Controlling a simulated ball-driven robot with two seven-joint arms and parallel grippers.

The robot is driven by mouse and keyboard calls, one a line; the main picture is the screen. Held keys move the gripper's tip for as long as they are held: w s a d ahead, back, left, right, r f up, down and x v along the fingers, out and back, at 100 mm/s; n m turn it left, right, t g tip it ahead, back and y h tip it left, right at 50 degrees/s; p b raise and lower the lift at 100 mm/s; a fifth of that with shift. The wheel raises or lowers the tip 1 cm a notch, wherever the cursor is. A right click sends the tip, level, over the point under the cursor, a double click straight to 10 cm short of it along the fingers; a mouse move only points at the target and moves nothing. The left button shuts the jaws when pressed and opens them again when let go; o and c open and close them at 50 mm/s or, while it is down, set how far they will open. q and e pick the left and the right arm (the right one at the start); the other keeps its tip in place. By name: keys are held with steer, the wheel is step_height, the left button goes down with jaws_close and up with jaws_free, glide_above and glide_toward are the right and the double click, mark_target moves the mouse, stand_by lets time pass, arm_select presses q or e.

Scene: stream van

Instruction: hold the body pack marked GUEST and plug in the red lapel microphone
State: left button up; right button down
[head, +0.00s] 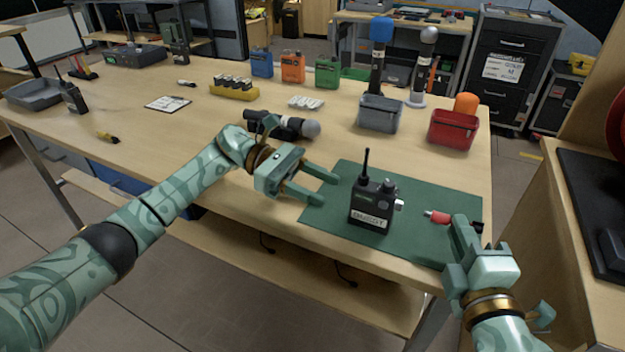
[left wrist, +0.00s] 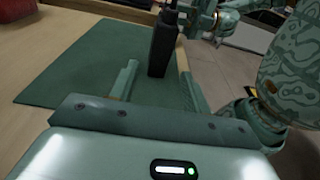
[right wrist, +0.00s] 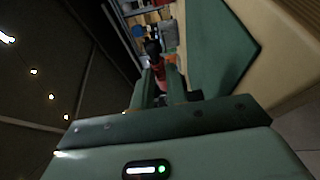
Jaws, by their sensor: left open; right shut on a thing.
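The black body pack (head: 370,208) with a white label reading GUEST stands upright on the green mat (head: 325,212). Its antenna points up and a silvery knob or socket shows on its right side. My left gripper (head: 328,188) is open just left of the pack. In the left wrist view the pack (left wrist: 163,45) stands ahead, around the fingertips; contact cannot be told. My right gripper (head: 464,230) is shut on the red lapel microphone (head: 439,217), whose pale end points left towards the pack, with a gap between. The right wrist view shows the red part (right wrist: 160,78) between the fingers.
A red bin (head: 453,130) with an orange foam ball and a grey bin (head: 380,115) stand behind the mat. Blue, orange and green packs (head: 293,67) stand further back. The table's front edge is close.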

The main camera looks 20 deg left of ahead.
mark_target(364, 205)
arm_select(q)
steer(key=d, duration=0.6)
steer(key=d+f, duration=0.1)
steer(key=d, duration=0.2)
steer(key=shift+f, duration=0.1)
steer(key=c, duration=0.9)
arm_select(e)
steer(key=shift+a, duration=0.15)
steer(key=shift+a, duration=1)
